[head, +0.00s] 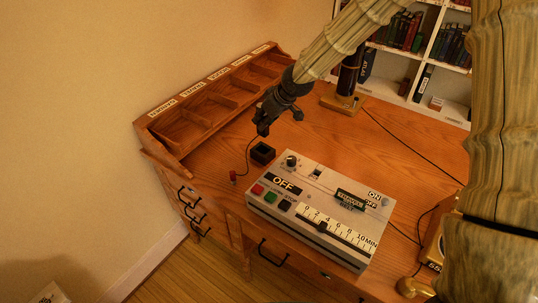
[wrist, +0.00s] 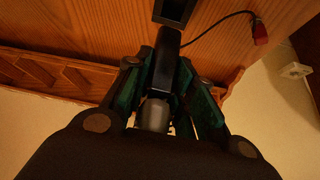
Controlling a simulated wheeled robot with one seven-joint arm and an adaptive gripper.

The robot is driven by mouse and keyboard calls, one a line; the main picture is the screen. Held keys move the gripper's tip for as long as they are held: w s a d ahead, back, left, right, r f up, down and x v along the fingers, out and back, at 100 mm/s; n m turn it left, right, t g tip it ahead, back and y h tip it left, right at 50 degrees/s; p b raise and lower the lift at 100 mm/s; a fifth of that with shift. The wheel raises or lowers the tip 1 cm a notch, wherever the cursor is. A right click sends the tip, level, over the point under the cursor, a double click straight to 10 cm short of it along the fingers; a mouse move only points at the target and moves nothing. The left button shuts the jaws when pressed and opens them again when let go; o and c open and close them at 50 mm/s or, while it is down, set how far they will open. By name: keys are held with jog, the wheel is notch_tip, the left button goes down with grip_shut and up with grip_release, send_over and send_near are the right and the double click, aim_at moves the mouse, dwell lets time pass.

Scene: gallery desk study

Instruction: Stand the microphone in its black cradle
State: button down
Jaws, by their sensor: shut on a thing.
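My gripper (head: 268,118) is shut on the microphone (wrist: 166,62), which has a black body and a grey part between the fingers in the wrist view. In the head view the microphone is hard to tell from the dark fingers. The black cradle (head: 262,153) is a small square block with an opening on top, standing on the desk below my gripper. Its near part also shows at the top edge of the wrist view (wrist: 174,11), just past the microphone's black end. A gap shows between gripper and cradle in the head view.
A thin black cable runs to a red plug (head: 233,177) at the desk's left edge. A grey control box (head: 318,208) stands right of the cradle. A wooden compartment rack (head: 205,115) lines the back left. A dark post on a wooden base (head: 343,101) stands behind.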

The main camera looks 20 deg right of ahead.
jog(key=shift+a, duration=0.1)
jog(key=shift+f, duration=0.15)
jog(key=p, duration=0.1)
send_near(258, 148)
jog(key=shift+x, duration=2.1)
jog(key=shift+w, duration=0.1)
jog(key=shift+f, duration=0.1)
jog(key=c, duration=1.2)
grip_release()
jog(key=v, duration=1.2)
jog(key=shift+d+b, duration=0.2)
jog(key=shift+b, duration=0.25)
